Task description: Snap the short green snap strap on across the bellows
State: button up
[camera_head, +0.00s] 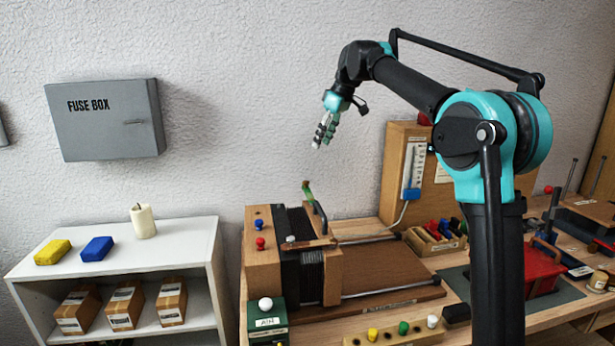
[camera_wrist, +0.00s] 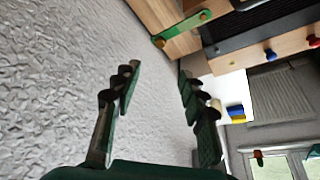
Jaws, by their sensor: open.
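The bellows (camera_head: 305,270) are black and pleated, between two wooden blocks on the bench in the head view. A short green strap (camera_head: 308,193) stands up at the back of the bellows unit, its upper end apart from the wood. It also shows in the wrist view (camera_wrist: 182,29) with a brass-coloured stud at each end, against pale wood; whether either end is fastened is unclear. My gripper (camera_head: 319,138) hangs above and behind the bellows, fingers pointing down, in front of the wall. In the wrist view its fingers (camera_wrist: 158,78) are apart with nothing between them.
A brown strap (camera_head: 315,243) lies across the bellows' front. A dark handle (camera_head: 320,218) rises beside the green strap. Red (camera_head: 260,243) and blue knobs stick up from the left block (camera_head: 262,280). An upright wooden panel (camera_head: 398,170) stands right. The space around my gripper is free.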

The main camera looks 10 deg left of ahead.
aim_at(308, 182)
jog(key=x, duration=1.5)
jog(key=shift+d+f, duration=0.1)
jog(key=shift+f, duration=0.1)
jog(key=shift+c, duration=0.3)
grip_shut()
